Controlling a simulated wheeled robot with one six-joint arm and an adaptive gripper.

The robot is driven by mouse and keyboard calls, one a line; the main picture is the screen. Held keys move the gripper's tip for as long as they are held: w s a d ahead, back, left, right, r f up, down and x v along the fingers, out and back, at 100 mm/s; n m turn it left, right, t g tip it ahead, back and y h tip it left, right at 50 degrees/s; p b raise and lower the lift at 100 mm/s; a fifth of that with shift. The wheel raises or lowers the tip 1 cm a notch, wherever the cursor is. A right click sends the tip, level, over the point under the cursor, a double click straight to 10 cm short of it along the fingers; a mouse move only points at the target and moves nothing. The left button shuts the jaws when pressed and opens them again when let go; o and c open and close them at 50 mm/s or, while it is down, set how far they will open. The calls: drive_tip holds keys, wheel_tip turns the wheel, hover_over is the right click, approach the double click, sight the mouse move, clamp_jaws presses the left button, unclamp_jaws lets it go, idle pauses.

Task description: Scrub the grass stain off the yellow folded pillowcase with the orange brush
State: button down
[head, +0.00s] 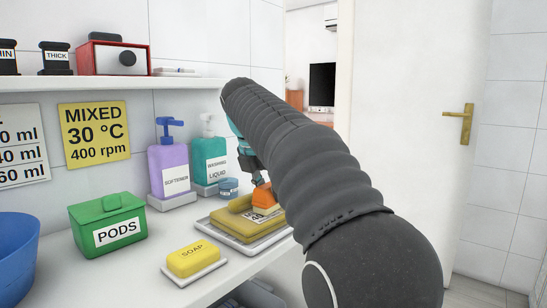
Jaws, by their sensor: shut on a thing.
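The yellow folded pillowcase (227,224) lies on a grey tray (212,249) on the white counter, with a printed label on its top. The orange brush (265,198) is on or just above the pillowcase's right part; I cannot tell if it touches. My gripper (258,178) is shut on the brush from above, pointing down. My dark arm hides part of the gripper and the area to its right. I cannot make out a grass stain from here.
A yellow soap bar (194,257) on a white dish, a green PODS box (107,224) and a blue bowl (14,258) stand to the left. Behind are a purple softener bottle (169,170), a teal washing liquid bottle (210,160) and a small blue tub (228,187).

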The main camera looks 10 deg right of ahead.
wheel_tip(320, 180, up, 7)
drive_tip(key=shift+w+d+r, duration=0.1)
drive_tip(key=shift+d, duration=0.05)
drive_tip(key=shift+r, duration=0.4)
idle(0.5)
